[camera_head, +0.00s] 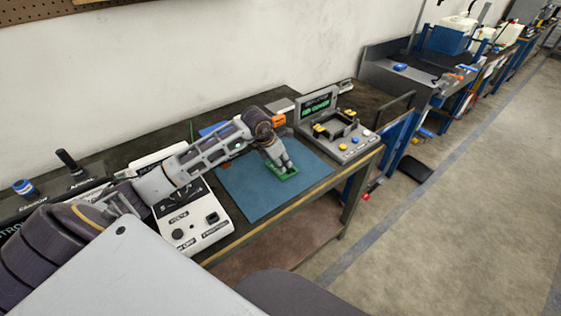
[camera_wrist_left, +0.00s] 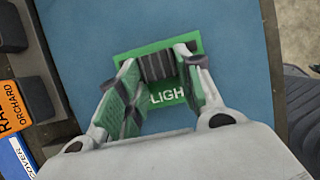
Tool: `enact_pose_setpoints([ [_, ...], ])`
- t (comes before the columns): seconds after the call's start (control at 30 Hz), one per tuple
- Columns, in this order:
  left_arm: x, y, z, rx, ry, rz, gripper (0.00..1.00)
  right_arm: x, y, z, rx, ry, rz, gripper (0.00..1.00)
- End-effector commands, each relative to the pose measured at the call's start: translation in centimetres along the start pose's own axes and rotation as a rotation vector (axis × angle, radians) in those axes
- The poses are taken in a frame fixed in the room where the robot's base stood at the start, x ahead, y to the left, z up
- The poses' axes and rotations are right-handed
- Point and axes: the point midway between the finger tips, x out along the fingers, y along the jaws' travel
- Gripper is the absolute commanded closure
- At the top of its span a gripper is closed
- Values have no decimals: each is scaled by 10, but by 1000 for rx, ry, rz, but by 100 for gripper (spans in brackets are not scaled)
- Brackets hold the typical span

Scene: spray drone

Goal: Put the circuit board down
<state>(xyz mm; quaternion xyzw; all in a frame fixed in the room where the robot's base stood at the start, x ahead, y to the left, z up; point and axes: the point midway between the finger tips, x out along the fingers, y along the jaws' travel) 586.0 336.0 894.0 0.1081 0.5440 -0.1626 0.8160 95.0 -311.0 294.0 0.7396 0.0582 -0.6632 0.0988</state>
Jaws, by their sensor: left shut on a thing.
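A green circuit board (camera_head: 288,174) with white lettering is at the blue mat (camera_head: 245,195), near the mat's right part. My left gripper (camera_head: 279,163) reaches down over the board from the left and is shut on it. In the left wrist view the board (camera_wrist_left: 168,93) shows between the two fingers of the gripper (camera_wrist_left: 160,95), with the blue mat (camera_wrist_left: 235,60) behind it. I cannot tell whether the board touches the mat or hangs just above it. My right gripper is in neither view.
A grey test fixture (camera_head: 340,130) with a small screen and coloured buttons stands right of the mat. A white meter box (camera_head: 190,220) stands left of it. The mat's front part is clear, near the bench's front edge. An orange labelled item (camera_wrist_left: 12,105) lies beside the mat.

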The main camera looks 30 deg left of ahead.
Motion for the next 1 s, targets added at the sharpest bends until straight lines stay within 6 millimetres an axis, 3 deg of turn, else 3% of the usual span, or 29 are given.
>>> enact_pose_setpoints([
  [0.3, 2, 0, -1, 1, 0, 1, 90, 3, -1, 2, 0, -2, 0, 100],
  [0.33, 3, 0, -1, 1, 1, 0, 63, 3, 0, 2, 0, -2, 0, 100],
  [0.5, 2, 0, -1, 0, 1, 0, 43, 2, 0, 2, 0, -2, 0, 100],
  [1.0, -1, 0, 0, 0, 0, 0, 43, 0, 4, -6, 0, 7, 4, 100],
])
